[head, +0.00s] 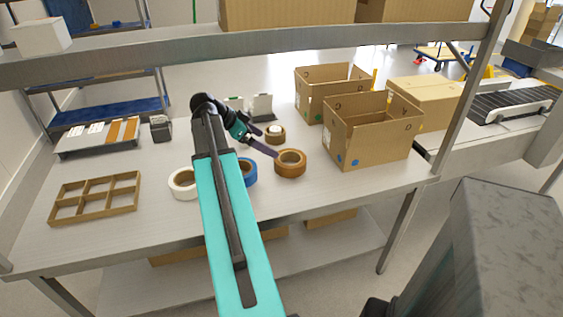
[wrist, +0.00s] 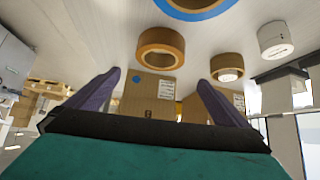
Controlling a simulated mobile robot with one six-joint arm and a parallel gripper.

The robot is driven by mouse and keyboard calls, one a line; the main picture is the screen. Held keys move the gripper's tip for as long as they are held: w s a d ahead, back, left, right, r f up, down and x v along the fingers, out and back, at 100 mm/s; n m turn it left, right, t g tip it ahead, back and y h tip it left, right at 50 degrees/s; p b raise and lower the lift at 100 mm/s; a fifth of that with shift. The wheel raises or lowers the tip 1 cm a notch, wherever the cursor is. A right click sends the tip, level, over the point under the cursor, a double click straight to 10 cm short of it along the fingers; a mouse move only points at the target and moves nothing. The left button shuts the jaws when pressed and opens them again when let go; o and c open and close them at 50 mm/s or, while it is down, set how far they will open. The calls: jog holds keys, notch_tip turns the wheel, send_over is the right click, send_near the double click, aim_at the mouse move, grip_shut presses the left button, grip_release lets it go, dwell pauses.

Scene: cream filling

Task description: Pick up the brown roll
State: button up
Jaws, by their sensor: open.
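A large brown roll (head: 290,170) lies flat on the grey workbench (head: 130,235), in front of the open cardboard box. It also shows in the wrist view (wrist: 160,37), above the gap between my fingers. A smaller brown roll (head: 275,140) with a pale core lies behind it; in the wrist view it (wrist: 227,62) is near the right fingertip. My gripper (head: 268,145) is open and empty, with purple fingers (wrist: 158,78) spread apart. In the head view one finger points towards the large brown roll. Whether it touches the roll is not clear.
A blue roll (head: 250,175) lies partly behind my arm, with a white roll (head: 180,190) left of it. Two open boxes (head: 370,145) (head: 308,105) stand right. A divided tray (head: 95,210) lies left. A shelf beam (head: 300,38) crosses above. The bench front is clear.

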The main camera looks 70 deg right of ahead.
aim_at(279, 161)
jog(key=shift+w, duration=0.2)
jog(key=shift+p+x, duration=0.5)
jog(key=shift+x, duration=3.8)
jog(key=shift+s, duration=0.2)
jog(key=shift+p+x, duration=0.75)
jog(key=shift+x, duration=1.8)
jog(key=shift+c, duration=0.3)
jog(key=c, duration=0.9)
jog(key=shift+o, duration=0.2)
